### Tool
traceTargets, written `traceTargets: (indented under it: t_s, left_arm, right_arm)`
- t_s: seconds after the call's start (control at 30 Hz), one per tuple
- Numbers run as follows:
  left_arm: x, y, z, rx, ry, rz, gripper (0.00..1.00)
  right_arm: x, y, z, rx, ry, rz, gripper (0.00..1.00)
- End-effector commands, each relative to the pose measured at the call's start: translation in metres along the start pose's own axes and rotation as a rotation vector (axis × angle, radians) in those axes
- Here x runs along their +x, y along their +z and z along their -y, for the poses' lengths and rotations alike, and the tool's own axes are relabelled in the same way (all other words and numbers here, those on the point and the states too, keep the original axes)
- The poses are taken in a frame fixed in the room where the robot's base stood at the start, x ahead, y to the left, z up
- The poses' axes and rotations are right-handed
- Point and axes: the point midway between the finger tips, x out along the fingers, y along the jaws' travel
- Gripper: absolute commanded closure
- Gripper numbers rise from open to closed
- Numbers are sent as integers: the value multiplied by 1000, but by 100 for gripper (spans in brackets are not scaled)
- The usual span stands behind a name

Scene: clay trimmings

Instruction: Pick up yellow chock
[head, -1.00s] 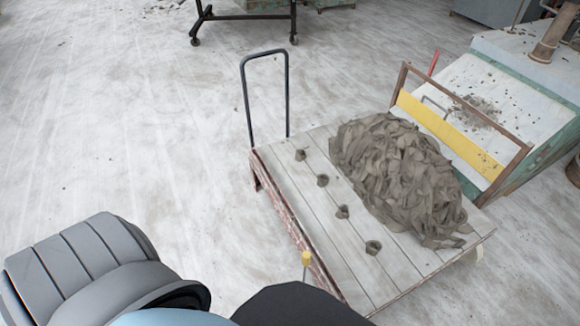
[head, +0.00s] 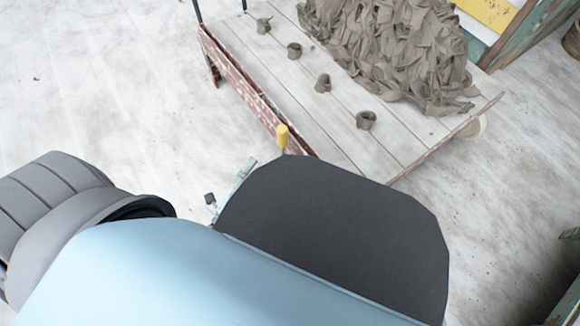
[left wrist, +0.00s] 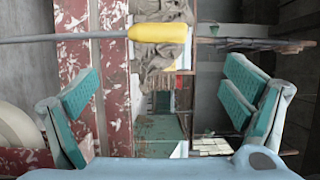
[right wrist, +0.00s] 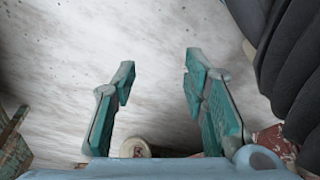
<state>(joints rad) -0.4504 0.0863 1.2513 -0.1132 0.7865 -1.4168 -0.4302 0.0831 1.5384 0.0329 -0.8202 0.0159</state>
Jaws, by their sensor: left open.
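A yellow knob (head: 282,136) tops a thin grey rod beside the cart's near edge. I cannot tell whether it belongs to the chock; no other chock shows. In the left wrist view the yellow knob (left wrist: 157,32) lies across the upper part, its rod running left. My left gripper (head: 228,187) is partly hidden by my arm, below and left of the knob. In its wrist view the left gripper (left wrist: 160,92) is open and empty, the knob above the gap between its fingers. My right gripper (right wrist: 160,75) is open and empty over the floor; the head view does not show it.
A flat cart (head: 345,160) with a worn red side holds a heap of clay trimmings (head: 395,50) and several small clay pieces. A yellow board (head: 488,12) stands behind it. A green-edged object is at lower right.

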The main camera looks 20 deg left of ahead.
Motion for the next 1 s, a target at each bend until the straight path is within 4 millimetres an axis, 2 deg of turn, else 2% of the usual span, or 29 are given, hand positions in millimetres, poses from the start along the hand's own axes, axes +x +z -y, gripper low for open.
traceTargets:
  t_s: [0.1, 0.17, 0.37, 0.53, 0.63, 0.8, 0.83, 1.0]
  left_arm:
    - [33, 0, -1, -2, -3, 0, 6]
    - [47, 0, -1, -2, -2, 0, 6]
    - [72, 0, -2, -3, 1, 0, 6]
    - [104, 0, -2, -4, 2, 0, 6]
    - [113, 0, -2, -4, 5, 0, 6]
    - [114, 0, 0, -5, 6, 0, 6]
    - [114, 0, 0, -5, 6, 0, 7]
    - [114, 0, 0, -5, 6, 0, 35]
  right_arm:
    - [-12, -8, 1, -14, 0, 6, 60]
    - [-19, -11, 2, -20, -1, 10, 60]
    - [-37, -17, 3, -37, -1, 21, 60]
    - [-66, -21, 5, -59, 0, 36, 60]
    - [-76, -22, 6, -65, 0, 44, 60]
    - [-79, -22, 6, -66, 0, 45, 60]
    - [-79, -22, 6, -66, 0, 45, 60]
    - [-78, -22, 6, -66, 0, 45, 60]
